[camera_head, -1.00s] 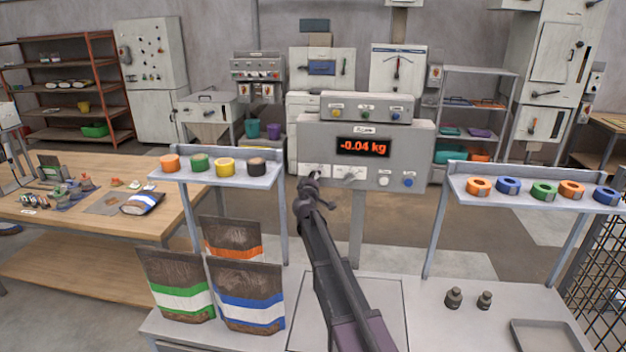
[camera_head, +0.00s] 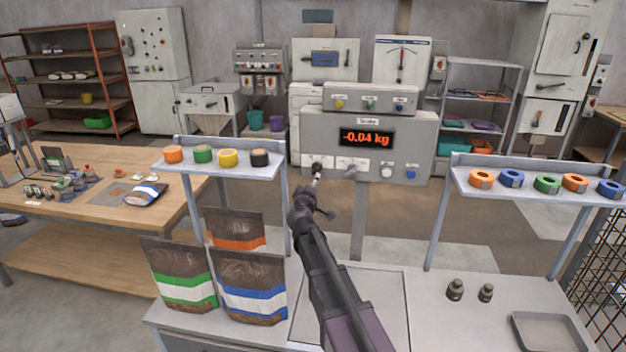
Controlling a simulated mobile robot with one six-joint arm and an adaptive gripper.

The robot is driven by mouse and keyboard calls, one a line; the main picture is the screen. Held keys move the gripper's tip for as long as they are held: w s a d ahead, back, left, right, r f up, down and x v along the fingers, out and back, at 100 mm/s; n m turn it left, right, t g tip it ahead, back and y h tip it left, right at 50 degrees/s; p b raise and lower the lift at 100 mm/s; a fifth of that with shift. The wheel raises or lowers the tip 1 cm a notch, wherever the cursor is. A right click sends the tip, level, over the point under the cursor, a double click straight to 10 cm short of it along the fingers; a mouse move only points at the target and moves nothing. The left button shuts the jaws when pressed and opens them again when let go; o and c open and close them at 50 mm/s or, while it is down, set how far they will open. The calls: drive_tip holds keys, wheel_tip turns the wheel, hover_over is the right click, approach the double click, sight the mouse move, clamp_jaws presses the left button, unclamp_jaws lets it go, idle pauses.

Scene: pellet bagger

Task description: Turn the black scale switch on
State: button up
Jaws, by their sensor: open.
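The scale panel (camera_head: 310,135) is a grey box on a post, with a lit red display (camera_head: 367,138) reading -0.04 kg. A small black switch (camera_head: 317,167) sits at the panel's lower left, with a short pale stem pointing down. A grey switch (camera_head: 351,172) is to its right. My gripper (camera_head: 312,200) is open and looks empty. In the picture it is just below the black switch, with a small gap between them. I cannot tell its distance in depth from the panel.
A shelf with tape rolls (camera_head: 215,168) stands left of my arm, and another (camera_head: 540,190) stands right. Brown bags (camera_head: 252,288) stand on the bench at left. Two dark weights (camera_head: 455,290) and a tray (camera_head: 550,333) are at right.

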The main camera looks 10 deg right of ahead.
drive_tip(key=shift+v, duration=0.8)
drive_tip(key=s+d+f+m+g+h, duration=0.1)
drive_tip(key=s+d+f+m+g, duration=0.4)
drive_tip(key=s, duration=0.3)
drive_tip(key=s+d+f+m+g+h, duration=0.1)
drive_tip(key=s+d+f+m+g, duration=0.2)
drive_tip(key=s+d+f+g, duration=0.35)
drive_tip(key=s+a+f+g+y, duration=0.2)
drive_tip(key=s+a+f+y, duration=0.1)
drive_tip(key=s, duration=0.6)
drive_tip(key=s+a+f+g+y, duration=0.3)
drive_tip(key=s+a+f+y, duration=0.1)
drive_tip(key=s, duration=0.6)
drive_tip(key=shift+s+a+g+y, duration=0.3)
drive_tip(key=shift+a+g, duration=0.05)
drive_tip(key=shift+a, duration=0.1)
